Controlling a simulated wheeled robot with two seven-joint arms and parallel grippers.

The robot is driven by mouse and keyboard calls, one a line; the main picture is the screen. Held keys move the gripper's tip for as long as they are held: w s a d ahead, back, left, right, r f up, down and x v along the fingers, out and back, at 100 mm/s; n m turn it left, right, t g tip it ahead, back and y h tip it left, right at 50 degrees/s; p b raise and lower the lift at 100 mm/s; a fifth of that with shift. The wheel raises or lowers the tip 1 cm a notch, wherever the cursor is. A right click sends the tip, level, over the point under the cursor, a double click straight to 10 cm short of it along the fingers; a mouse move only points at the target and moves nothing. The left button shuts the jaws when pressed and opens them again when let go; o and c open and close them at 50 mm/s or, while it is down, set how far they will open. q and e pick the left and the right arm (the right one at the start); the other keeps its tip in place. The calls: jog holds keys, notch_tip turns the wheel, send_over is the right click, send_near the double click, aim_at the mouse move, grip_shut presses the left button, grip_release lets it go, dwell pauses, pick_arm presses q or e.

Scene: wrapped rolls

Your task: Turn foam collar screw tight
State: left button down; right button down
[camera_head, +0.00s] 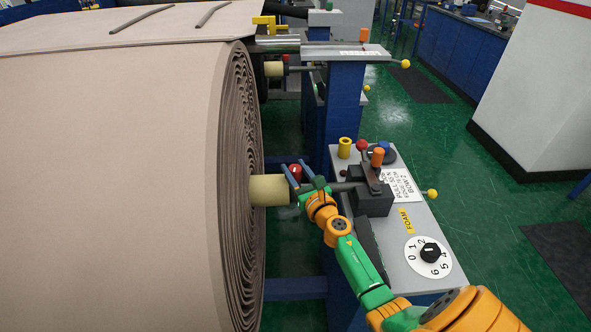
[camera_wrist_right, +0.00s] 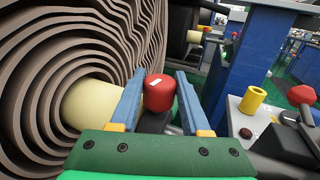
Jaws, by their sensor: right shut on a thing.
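The collar screw has a red round head with a white mark (camera_wrist_right: 158,93) and stands next to the pale yellow core (camera_wrist_right: 92,103) of the big roll. It also shows as a red knob in the head view (camera_head: 296,170). My right gripper (camera_head: 293,173) is shut on the red screw head, with one blue finger on each side of it, as the right wrist view shows. The dark collar under the screw (camera_wrist_right: 153,121) is mostly hidden by the fingers and the green gripper body. My left gripper is not in view.
The large wrapped roll (camera_head: 110,190) fills the left. A grey panel (camera_head: 425,225) with a numbered dial (camera_head: 430,253), a FOAM label and a dark clamp block (camera_head: 373,200) stands right of the gripper. A second core and shaft (camera_head: 274,69) lie behind. Green floor is open beyond.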

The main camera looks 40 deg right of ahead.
jog(key=m+h, duration=0.2)
jog(key=h, duration=0.1)
jog(key=shift+a+f+g, duration=0.1)
jog(key=shift+f+g, duration=0.05)
jog(key=shift+g, duration=0.25)
jog(key=m+g+h+b, duration=0.2)
jog(key=h, duration=0.1)
jog(key=shift+m+h, duration=0.3)
jog(key=m+g+h+b, duration=0.2)
jog(key=h, duration=0.1)
jog(key=shift+f+m+b, duration=0.1)
jog(key=shift+m+b, duration=0.2)
jog(key=shift+m, duration=0.1)
jog(key=shift+m+g+h+b, duration=0.7)
jog(key=shift+g+h+b, duration=0.15)
jog(key=shift+g, duration=0.35)
jog(key=shift+r, duration=0.2)
jog(key=c, duration=0.7)
grip_release()
jog(key=o, duration=0.3)
jog(key=shift+w+f, duration=0.1)
